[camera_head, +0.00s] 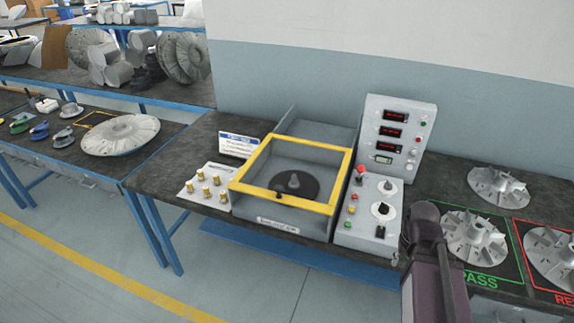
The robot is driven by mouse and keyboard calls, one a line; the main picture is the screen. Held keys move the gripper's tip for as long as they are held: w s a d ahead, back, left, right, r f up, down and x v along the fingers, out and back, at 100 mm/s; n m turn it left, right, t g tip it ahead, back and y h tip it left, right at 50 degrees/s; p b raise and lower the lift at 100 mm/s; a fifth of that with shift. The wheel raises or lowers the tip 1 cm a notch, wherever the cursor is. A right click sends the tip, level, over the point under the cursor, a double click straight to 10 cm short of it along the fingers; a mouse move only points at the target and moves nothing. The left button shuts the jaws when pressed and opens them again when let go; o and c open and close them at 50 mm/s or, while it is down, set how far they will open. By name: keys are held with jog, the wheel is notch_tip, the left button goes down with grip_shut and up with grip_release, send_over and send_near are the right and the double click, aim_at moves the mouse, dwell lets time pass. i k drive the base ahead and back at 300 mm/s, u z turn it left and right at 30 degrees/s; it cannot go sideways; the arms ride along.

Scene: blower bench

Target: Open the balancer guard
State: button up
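The balancer guard (343,177) is a yellow-edged frame with a clear pane, lying shut over a grey box on the bench. A small dark knob or handle (278,193) sits near its front edge. Through the pane I see a dark round plate with a grey spindle (294,181) and no impeller on it. Part of my dark arm rises at the lower right, in front of the bench and right of the guard. My gripper itself cannot be made out, and nothing of mine touches the guard.
A control panel (398,140) with red displays and a switch box (370,211) stand right of the guard. A tray of brass weights (207,187) and a small sign (238,145) are at its left. Finned impellers (474,236) lie at the right, on green PASS and red-bordered areas.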

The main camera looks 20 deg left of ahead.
aim_at(275, 196)
jog(key=u, duration=0.85)
jog(key=k, duration=0.95)
jog(key=z, duration=0.05)
jog(key=i, duration=0.75)
